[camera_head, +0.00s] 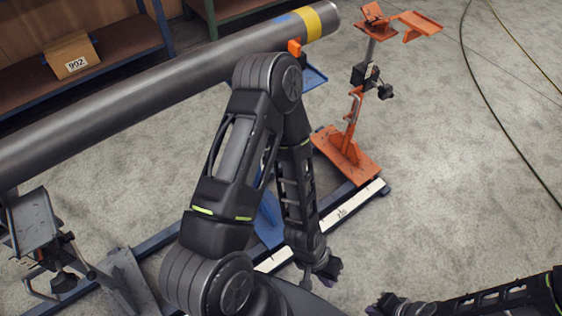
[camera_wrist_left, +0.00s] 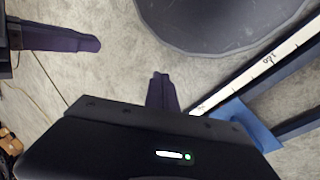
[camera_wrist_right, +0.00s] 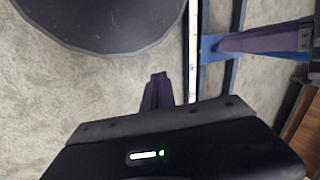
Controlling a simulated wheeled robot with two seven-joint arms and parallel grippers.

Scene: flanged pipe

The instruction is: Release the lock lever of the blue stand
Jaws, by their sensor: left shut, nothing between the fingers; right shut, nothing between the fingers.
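The blue stand is mostly hidden behind my left arm in the head view. Its blue top part (camera_head: 315,77) shows under the grey pipe (camera_head: 130,88), and part of its blue base (camera_head: 268,222) shows lower down. I cannot see its lock lever. A blue foot on the rail shows in the left wrist view (camera_wrist_left: 250,125) and the right wrist view (camera_wrist_right: 211,46). My left gripper (camera_head: 330,270) is shut and empty, low in front of the rail; it shows too in its wrist view (camera_wrist_left: 161,90). My right gripper (camera_head: 383,304) is shut and empty, right of the left one.
An orange stand (camera_head: 346,155) stands on the right end of the rail with the white scale (camera_head: 335,216). A grey stand (camera_head: 35,222) is at the left. Shelves with a box marked 902 (camera_head: 72,58) are behind the pipe. Floor at the right is clear except for cables.

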